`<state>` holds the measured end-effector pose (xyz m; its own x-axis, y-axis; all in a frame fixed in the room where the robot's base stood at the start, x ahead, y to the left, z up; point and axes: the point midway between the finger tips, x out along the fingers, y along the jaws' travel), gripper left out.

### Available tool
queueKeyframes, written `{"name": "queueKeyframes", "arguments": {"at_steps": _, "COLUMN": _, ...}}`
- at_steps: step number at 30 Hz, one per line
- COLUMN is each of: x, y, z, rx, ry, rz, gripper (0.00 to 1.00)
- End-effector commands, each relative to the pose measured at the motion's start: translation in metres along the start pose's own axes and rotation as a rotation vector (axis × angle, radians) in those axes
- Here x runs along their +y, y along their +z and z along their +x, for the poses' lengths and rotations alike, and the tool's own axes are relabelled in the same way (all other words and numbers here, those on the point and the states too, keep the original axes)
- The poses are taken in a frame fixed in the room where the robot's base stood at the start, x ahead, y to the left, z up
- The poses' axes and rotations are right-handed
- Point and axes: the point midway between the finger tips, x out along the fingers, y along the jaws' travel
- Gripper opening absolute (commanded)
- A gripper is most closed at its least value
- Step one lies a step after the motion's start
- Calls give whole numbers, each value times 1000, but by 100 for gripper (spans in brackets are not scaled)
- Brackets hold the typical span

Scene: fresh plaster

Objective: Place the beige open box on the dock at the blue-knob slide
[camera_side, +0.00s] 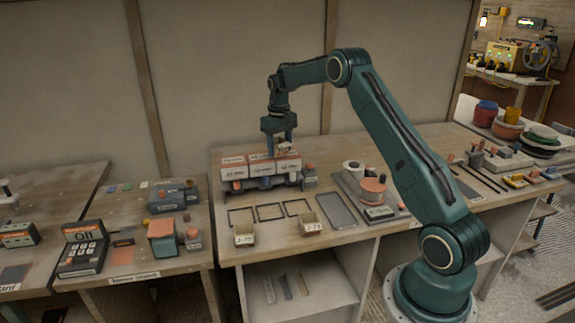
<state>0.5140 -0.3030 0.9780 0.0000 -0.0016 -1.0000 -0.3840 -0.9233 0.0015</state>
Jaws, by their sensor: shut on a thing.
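My gripper (281,151) points down just above the white labelled blocks of the slide unit at the back of the wooden bench. It is shut on a small beige thing (285,147), which looks like the beige open box, though it is small and partly hidden by the fingers. The blue knob (264,183) shows low on the front of the slide unit, between a grey knob and other knobs. Dark rectangular frames (270,212) lie flat in front of the unit; which one is the dock I cannot tell.
A grey tray (337,211) lies right of the frames. A unit with an orange-topped cylinder (372,188) stands further right. A keypad device (84,250) is at left.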

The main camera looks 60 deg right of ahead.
Motion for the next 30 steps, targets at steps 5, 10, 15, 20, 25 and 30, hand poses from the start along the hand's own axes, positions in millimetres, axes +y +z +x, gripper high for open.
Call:
{"name": "queueKeyframes", "arguments": {"at_steps": 5, "x": 40, "y": -9, "z": 1, "rx": -1, "ry": 0, "rz": 49, "gripper": 29}}
{"name": "queueKeyframes", "arguments": {"at_steps": 10, "x": 78, "y": -14, "z": 1, "rx": 1, "ry": 0, "rz": 91, "gripper": 29}}
{"name": "queueKeyframes", "arguments": {"at_steps": 15, "x": 117, "y": -14, "z": 2, "rx": 0, "ry": 0, "rz": 136, "gripper": 29}}
{"name": "queueKeyframes", "arguments": {"at_steps": 20, "x": 158, "y": -11, "z": 3, "rx": 1, "ry": 0, "rz": 181, "gripper": 29}}
{"name": "queueKeyframes", "arguments": {"at_steps": 25, "x": 205, "y": -1, "z": 5, "rx": 1, "ry": 0, "rz": 236, "gripper": 29}}
{"name": "queueKeyframes", "arguments": {"at_steps": 30, "x": 252, "y": 15, "z": 7, "rx": 1, "ry": 0, "rz": 290, "gripper": 29}}
